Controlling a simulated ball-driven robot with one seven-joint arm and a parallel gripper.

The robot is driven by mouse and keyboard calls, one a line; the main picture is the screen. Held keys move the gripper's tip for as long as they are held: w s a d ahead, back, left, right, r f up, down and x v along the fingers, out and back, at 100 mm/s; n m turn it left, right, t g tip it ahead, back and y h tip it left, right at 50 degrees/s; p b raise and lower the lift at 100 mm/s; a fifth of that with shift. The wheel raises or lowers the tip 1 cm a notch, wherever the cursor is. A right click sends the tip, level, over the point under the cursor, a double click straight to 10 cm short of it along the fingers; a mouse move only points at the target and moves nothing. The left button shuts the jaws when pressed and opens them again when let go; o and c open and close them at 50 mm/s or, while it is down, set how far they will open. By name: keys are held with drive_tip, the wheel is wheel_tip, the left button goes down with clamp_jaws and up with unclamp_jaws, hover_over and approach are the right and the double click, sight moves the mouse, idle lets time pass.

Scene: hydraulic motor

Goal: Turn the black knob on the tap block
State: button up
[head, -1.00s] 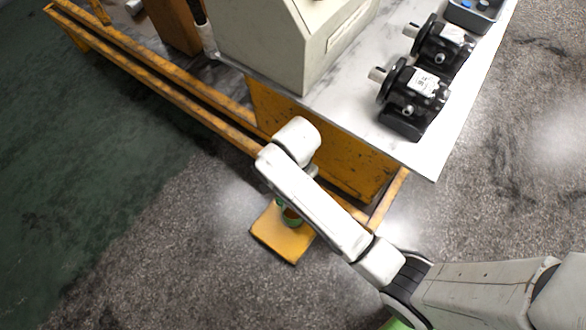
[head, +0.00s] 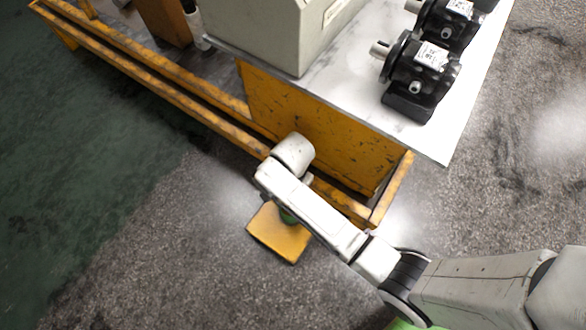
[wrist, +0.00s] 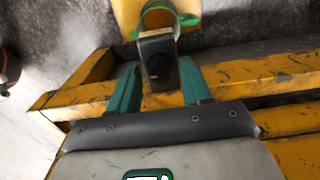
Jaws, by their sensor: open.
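The tap block is a dark grey block (wrist: 156,46) at the upper middle of the wrist view. Its round black knob (wrist: 159,67) faces the camera. My gripper (wrist: 161,74) is open, with one green finger on each side of the block's near end and knob. Gaps show between the fingers and the block, and I cannot tell the depth between them. In the head view my arm hides the gripper and block; only a bit of green (head: 288,217) shows above the yellow plate (head: 270,240).
A yellow frame rail (head: 340,200) runs close beside the plate, and crosses under my gripper in the wrist view (wrist: 245,70). A white-topped bench (head: 345,105) with black motors (head: 420,75) and a grey cabinet (head: 270,30) stands above it. Open floor lies left and below.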

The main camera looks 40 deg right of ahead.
drive_tip(key=shift+c, duration=0.4)
clamp_jaws()
drive_tip(key=shift+r+p, duration=0.1)
drive_tip(key=shift+p, duration=0.25)
